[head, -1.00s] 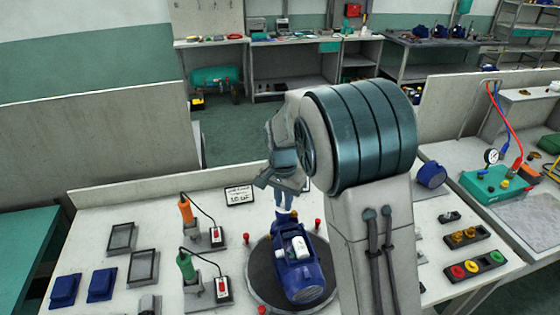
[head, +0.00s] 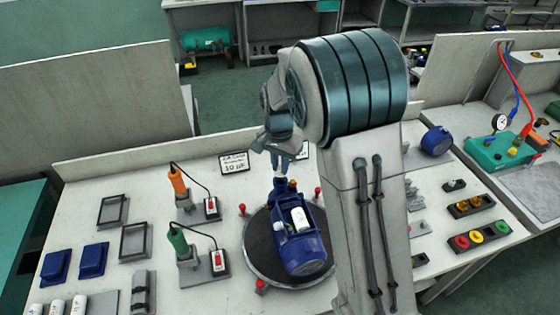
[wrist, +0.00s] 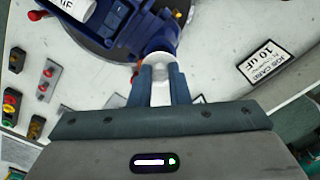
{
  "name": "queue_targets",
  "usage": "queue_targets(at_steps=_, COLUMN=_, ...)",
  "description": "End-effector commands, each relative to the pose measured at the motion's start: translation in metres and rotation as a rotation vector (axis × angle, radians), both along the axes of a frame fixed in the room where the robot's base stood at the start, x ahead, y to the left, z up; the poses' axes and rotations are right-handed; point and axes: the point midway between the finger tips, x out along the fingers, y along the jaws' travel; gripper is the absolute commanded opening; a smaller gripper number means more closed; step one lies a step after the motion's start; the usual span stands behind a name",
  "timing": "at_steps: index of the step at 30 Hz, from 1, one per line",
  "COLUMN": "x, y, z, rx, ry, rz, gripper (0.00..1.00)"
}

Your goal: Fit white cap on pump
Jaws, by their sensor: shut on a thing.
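The blue pump (head: 302,252) sits on a round dark turntable (head: 256,258) with a white cylinder (head: 299,219) in its open top box. My gripper (head: 282,170) is at the pump's far end, just above its upright port. In the wrist view, my gripper (wrist: 162,82) is shut on the white cap (wrist: 160,91), which shows between the two fingers. The cap lies close against the end of the blue pump (wrist: 145,38). The fingers hide part of it, and I cannot tell whether it is seated on the port.
Red posts (head: 317,192) stand around the turntable. A job card (head: 234,163) stands behind it. Orange (head: 178,181) and green (head: 178,243) tools stand at the left, with grey trays (head: 113,210) and blue covers (head: 93,260) beyond. A button box (head: 476,240) is at the right.

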Motion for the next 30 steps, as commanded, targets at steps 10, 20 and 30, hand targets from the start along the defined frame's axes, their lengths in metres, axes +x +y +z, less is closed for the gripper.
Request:
queue_targets(at_steps=10, x=0.0, y=0.0, z=-0.022, rx=0.0, ry=-0.001, rz=0.0, gripper=0.0)
queue_targets(at_steps=20, x=0.0, y=0.0, z=-0.022, rx=0.0, ry=0.0, rz=0.0, gripper=0.0)
queue_targets(at_steps=30, x=-0.001, y=0.001, z=-0.022, rx=0.0, ry=0.0, rz=0.001, gripper=0.0)
